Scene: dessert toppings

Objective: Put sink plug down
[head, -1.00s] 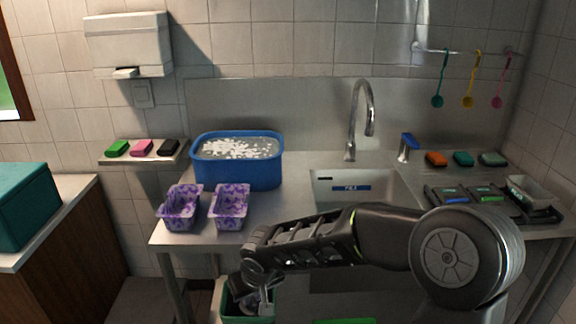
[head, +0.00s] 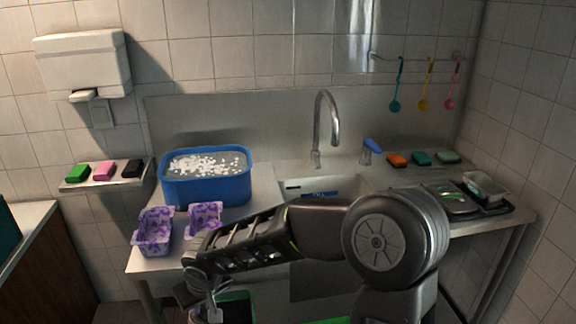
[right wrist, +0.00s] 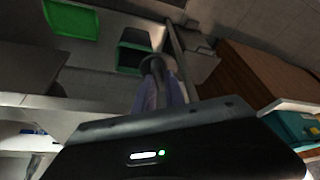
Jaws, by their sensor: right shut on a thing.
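My right gripper (head: 214,308) hangs low in front of the counter's left part, at the bottom edge of the head view. In the right wrist view its fingers (right wrist: 160,92) are shut on a small dark round thing, which looks like the sink plug (right wrist: 152,65). The plug cannot be made out clearly in the head view. The sink (head: 310,187) is partly hidden behind my right arm. My left gripper is not in view.
A blue tub (head: 205,188) of water with white bits stands on the counter, near two purple tubs (head: 152,233). A green bin (right wrist: 130,57) and a green tray (right wrist: 70,18) lie below. The tap (head: 328,125) rises behind the sink.

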